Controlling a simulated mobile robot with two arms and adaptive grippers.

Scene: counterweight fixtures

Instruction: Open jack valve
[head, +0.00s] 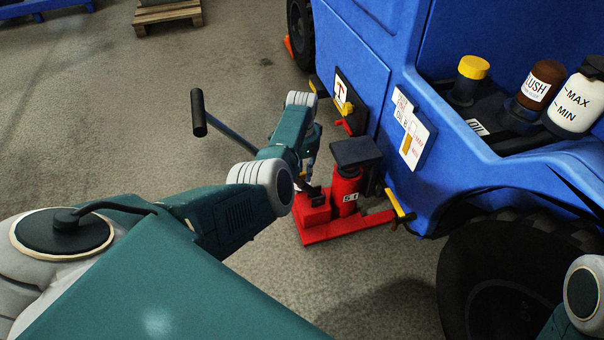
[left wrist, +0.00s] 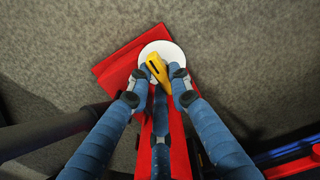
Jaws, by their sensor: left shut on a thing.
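A red jack (head: 345,192) with a "5 t" label and a black top pad (head: 355,151) stands on the floor against the blue vehicle. My left gripper (head: 309,184) reaches down at the near left side of the jack, with its fingers mostly hidden in the head view. In the left wrist view the red jack base (left wrist: 117,68) carries a white disc (left wrist: 174,50) with a yellow valve lever (left wrist: 156,67) over it. My left fingers (left wrist: 160,75) are shut on the yellow lever, one on each side. My right gripper is out of view.
A bar with a black grip (head: 199,112) slants up left behind my left arm. The blue vehicle (head: 400,60) and its black wheel (head: 510,270) fill the right side.

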